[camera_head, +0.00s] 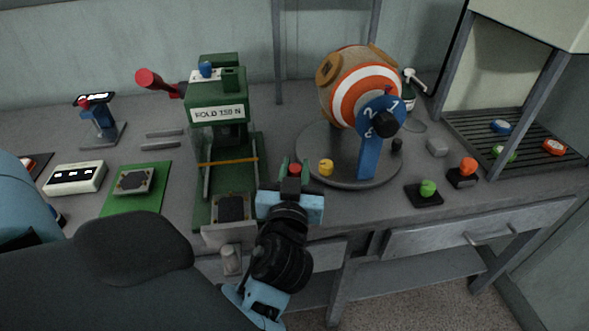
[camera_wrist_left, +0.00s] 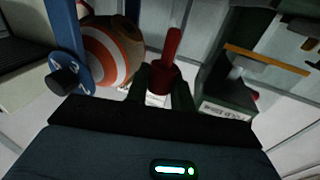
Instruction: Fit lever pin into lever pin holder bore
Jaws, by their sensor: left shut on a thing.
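My left gripper (camera_head: 291,172) is in front of and to the right of the green press (camera_head: 228,75), above the table's front edge. It is shut on a red pin-like piece (camera_wrist_left: 167,65), which shows between the dark fingers in the left wrist view; I take it to be the lever pin. In the head view only a small red end (camera_head: 295,169) shows between the fingers. The press has a red-knobbed lever (camera_head: 150,80) reaching left and a blue knob (camera_head: 206,68) on top. I cannot make out the holder bore. My right gripper is not in view.
A striped drum (camera_head: 352,85) with a blue numbered dial (camera_head: 381,117) stands on a round base right of the gripper. A blue stand (camera_head: 103,125), a white meter (camera_head: 75,177) and a green mat (camera_head: 120,204) are at left. Coloured buttons and a dark rack (camera_head: 530,140) are at right.

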